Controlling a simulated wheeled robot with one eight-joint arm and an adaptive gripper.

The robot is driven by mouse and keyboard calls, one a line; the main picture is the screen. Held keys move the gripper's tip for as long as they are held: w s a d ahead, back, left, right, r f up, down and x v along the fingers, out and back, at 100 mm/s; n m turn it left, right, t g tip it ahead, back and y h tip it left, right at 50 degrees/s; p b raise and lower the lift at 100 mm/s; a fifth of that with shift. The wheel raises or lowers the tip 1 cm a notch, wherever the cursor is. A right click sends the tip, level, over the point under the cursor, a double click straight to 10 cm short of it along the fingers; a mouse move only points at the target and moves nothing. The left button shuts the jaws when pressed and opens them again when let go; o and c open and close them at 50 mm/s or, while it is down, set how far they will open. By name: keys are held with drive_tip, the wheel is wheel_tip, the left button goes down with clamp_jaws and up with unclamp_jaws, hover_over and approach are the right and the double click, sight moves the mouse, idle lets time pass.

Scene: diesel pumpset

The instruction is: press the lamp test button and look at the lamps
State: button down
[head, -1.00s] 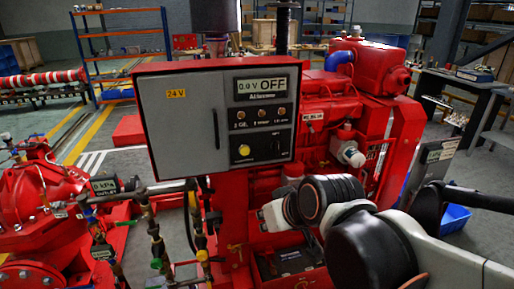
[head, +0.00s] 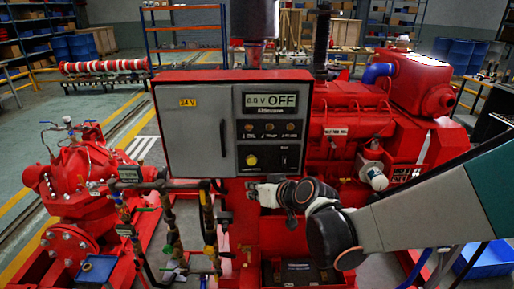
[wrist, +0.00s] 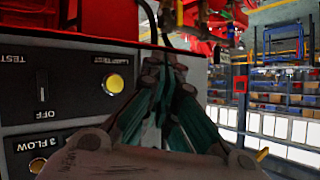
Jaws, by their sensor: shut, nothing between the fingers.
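The grey control panel (head: 193,128) in a red case stands ahead. Its black plate carries the yellow lamp test button (head: 252,160), which is large in the wrist view (wrist: 113,84). Three small lamps, oil (head: 249,126), temp (head: 269,126) and flow (head: 290,126), sit in a row above it and look dull amber. The flow lamp (wrist: 37,165) is partly in the wrist view. My gripper (head: 254,190) is just below the panel's lower edge in the head view. Its fingers (wrist: 165,75) are shut and empty, beside the button and apart from it.
A black selector switch (head: 284,160) is right of the button. The display (head: 270,101) above the lamps reads 0.0 V OFF. Pipes and valves (head: 207,220) stand below the panel at left. The red engine (head: 350,120) is behind at right.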

sight(252, 161)
drive_tip(key=shift+w+d+f, duration=0.1)
drive_tip(key=shift+w+f, duration=0.05)
drive_tip(key=shift+w, duration=0.15)
drive_tip(key=shift+w+d, duration=0.1)
drive_tip(key=shift+w, duration=4.3)
drive_tip(key=shift+w, duration=0.1)
drive_tip(key=shift+w, duration=0.3)
drive_tip(key=shift+w, duration=0.45)
drive_tip(key=shift+s, duration=0.85)
drive_tip(key=shift+s, duration=0.1)
